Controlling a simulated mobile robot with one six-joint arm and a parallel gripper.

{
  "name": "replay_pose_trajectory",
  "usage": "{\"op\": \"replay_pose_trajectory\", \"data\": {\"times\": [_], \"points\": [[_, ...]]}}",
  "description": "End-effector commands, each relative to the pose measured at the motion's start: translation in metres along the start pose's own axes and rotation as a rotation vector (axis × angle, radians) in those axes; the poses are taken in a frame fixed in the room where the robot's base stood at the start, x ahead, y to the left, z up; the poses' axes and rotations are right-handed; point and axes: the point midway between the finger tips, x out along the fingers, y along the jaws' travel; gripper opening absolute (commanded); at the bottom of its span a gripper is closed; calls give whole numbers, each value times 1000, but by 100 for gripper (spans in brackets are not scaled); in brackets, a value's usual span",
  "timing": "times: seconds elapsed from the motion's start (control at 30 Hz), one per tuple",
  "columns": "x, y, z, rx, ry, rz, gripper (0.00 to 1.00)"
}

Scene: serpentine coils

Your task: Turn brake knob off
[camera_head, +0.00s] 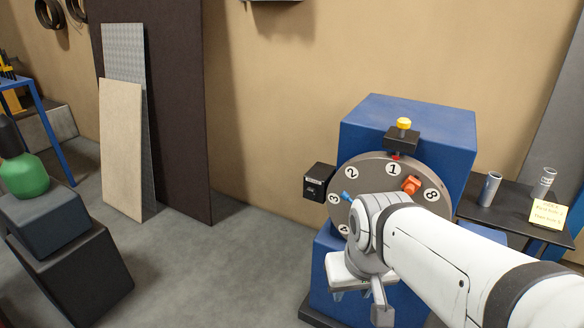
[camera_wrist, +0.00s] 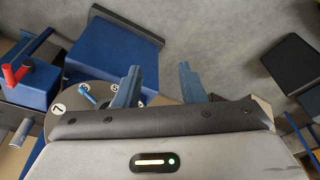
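A blue machine (camera_head: 410,125) carries a round grey dial (camera_head: 375,172) with numbers around its rim. An orange-red knob (camera_head: 411,185) sits on the dial between 1 and 8, and a blue peg (camera_head: 348,197) is near 3. A black box (camera_head: 318,182) is beside the dial's left edge. No part is labelled as the brake knob, and I cannot tell which it is. My gripper (camera_head: 352,294) is in front of the machine, below the dial, partly covering it. In the wrist view my gripper (camera_wrist: 158,84) is open and empty, with the dial (camera_wrist: 62,126) at left.
A yellow button (camera_head: 403,124) tops a black block above the dial. A black side table (camera_head: 510,222) at right holds two cylinders (camera_head: 489,189) and a yellow note (camera_head: 550,214). Dark blocks (camera_head: 75,270) with a green bottle (camera_head: 22,175) stand left; floor between is clear.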

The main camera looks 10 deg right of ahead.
Motion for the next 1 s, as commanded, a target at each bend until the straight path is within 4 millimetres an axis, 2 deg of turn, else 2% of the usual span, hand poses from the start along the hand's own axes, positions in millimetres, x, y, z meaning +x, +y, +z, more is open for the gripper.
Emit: {"op": "replay_pose_trajectory", "data": {"times": [0.13, 0.23, 0.3, 0.37, 0.47, 0.6, 0.7, 0.8, 0.87, 0.9, 1.0], "points": [[0, 0, 0, 0, 0, 0, 37], [4, -2, -4, 16, 10, -7, 45], [12, -7, -15, 65, 43, -27, 51], [24, -3, -33, 141, 92, -58, 56], [48, -20, -80, 354, 211, -153, 59], [79, -49, -164, 768, 390, -369, 59], [95, -63, -221, 1079, 489, -554, 59], [113, -70, -271, 1387, 563, -752, 59], [124, -70, -297, 1586, 596, -871, 59], [129, -75, -315, 1681, 607, -995, 59], [153, -71, -349, 1976, 636, -1242, 59]]}}
